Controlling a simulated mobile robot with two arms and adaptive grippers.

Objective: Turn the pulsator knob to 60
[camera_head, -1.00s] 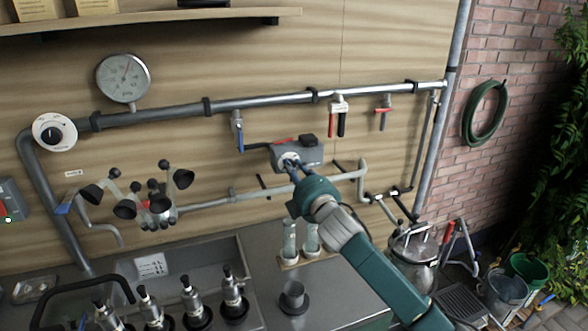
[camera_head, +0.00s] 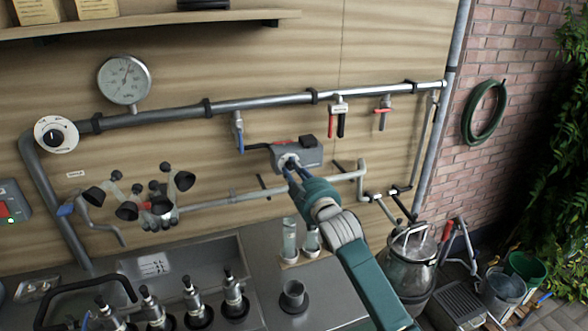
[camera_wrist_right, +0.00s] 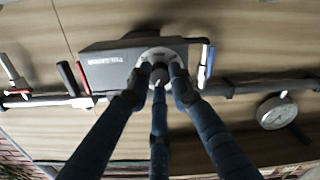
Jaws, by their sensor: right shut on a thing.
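The pulsator is a grey box (camera_head: 310,152) on the wooden wall below the steel pipe; it also shows in the right wrist view (camera_wrist_right: 105,67), with lettering too blurred to read. Its knob sits on a pale round dial (camera_wrist_right: 146,56) at the box's end. My right gripper (camera_head: 290,164) reaches up to the dial. In the right wrist view its three dark fingers (camera_wrist_right: 161,77) are closed around the knob, which they mostly hide. The dial's numbers and pointer cannot be read. My left gripper is not in view.
A gauge (camera_head: 124,79) and a white dial with a black knob (camera_head: 55,135) are at upper left. Red- and blue-handled valves hang on the pipe (camera_head: 260,102). A milking cluster (camera_head: 160,205) hangs left. A sink with several teat cups and a metal can (camera_head: 408,265) lie below.

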